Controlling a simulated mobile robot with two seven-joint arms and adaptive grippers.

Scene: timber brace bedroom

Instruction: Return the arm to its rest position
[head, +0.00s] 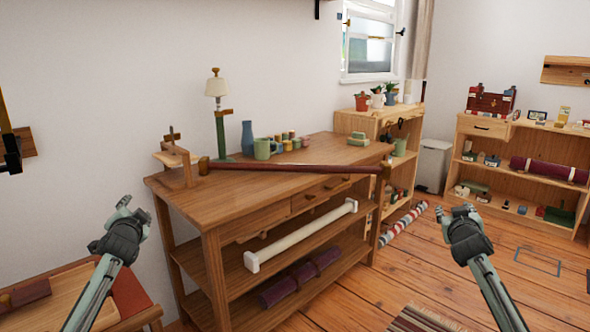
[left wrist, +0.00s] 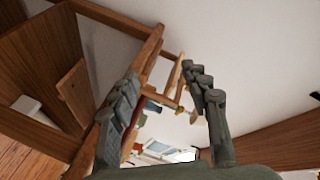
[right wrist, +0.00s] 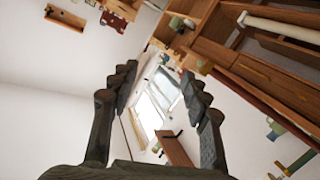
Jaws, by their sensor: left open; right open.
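My left gripper (head: 133,207) is raised in front of the left end of the wooden workbench (head: 250,202), apart from it. Its fingers stand open and empty, and they also show spread in the left wrist view (left wrist: 162,78). My right gripper (head: 454,212) is raised over the floor to the right of the workbench. Its fingers are also open with nothing between them in the right wrist view (right wrist: 158,72). A long dark red rod (head: 290,168) lies along the bench top, its right end at an upright wooden piece at the bench's right end.
A white bar (head: 300,237) and a purple roll (head: 300,278) lie below. A low table (head: 135,310) is at lower left.

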